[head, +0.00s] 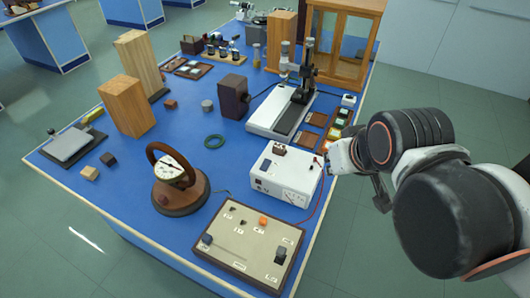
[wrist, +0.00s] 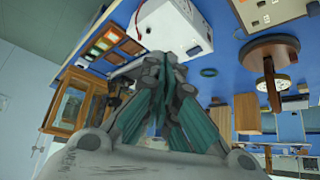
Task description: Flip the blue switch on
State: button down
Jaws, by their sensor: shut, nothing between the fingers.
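A beige control panel (head: 235,255) with a wooden edge lies at the front of the blue bench. It bears an orange piece (head: 263,221), small dark pieces, and a dark bluish lever or knob (head: 281,252) near its right side. I cannot tell for sure which piece is the blue switch. A white box (head: 287,172) with a dial stands behind the panel. My gripper (head: 332,158) is beside the box's right end, apart from the panel. In the wrist view my gripper (wrist: 168,66) is shut and empty, with the white box (wrist: 185,28) just beyond its fingertips.
A round wooden instrument (head: 178,185) stands left of the panel. A red wire runs by the white box. A microscope-like stand (head: 300,85), sample trays (head: 322,130) and a glass cabinet (head: 342,40) are farther back.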

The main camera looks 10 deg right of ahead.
jog(key=n+g+p, duration=0.6)
jog(key=n+p, duration=0.2)
jog(key=n, duration=0.3)
send_over(263, 163)
notch_tip(263, 163, down, 4)
jog(key=shift+s+a+f+h, duration=0.25)
jog(key=shift+s+a+h, duration=0.15)
jog(key=shift+a, duration=0.15)
jog(key=f+b, duration=0.1)
jog(key=f, duration=0.3)
jog(key=w+f+b, duration=0.1)
jog(key=f+b, duration=0.1)
jog(key=f, duration=0.3)
jog(key=d+f+b, duration=0.1)
jog(key=f, duration=0.3)
jog(key=shift+w+f, duration=0.3)
jog(key=shift+f, duration=0.1)
jog(key=shift+d, duration=0.1)
